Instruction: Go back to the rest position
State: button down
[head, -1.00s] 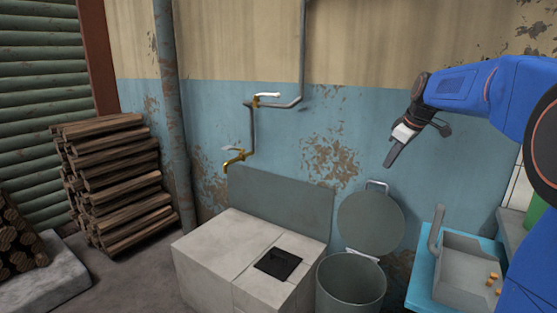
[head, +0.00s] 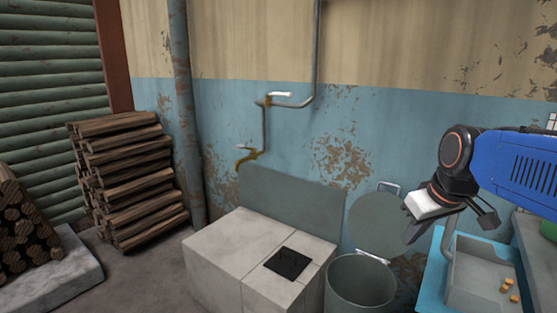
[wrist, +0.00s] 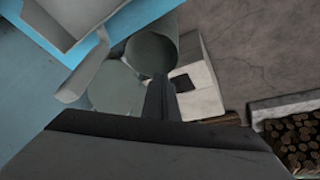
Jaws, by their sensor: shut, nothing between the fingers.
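My gripper (head: 408,238) hangs at the right of the head view, in front of the blue wall and the raised lid of the grey bin. It is shut and empty. In the wrist view the closed fingers (wrist: 161,98) show in the middle, with the bin beyond them. My blue arm comes in from the right edge of the head view.
The open grey bin (head: 358,285) stands below my gripper, beside a white tiled block (head: 225,250) with a dark square opening. A grey tray (head: 465,280) with small orange-brown pieces is at the lower right. Stacked wood (head: 130,180) stands left.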

jog(key=s+a+f+m, duration=0.1)
jog(key=s+f+m, duration=0.2)
jog(key=s+f, duration=0.7)
jog(key=s, duration=0.4)
jog(key=shift+s+a+f+h, duration=0.15)
jog(key=shift+s+f+h, duration=0.1)
jog(key=shift+h, duration=0.05)
dwell(0.4)
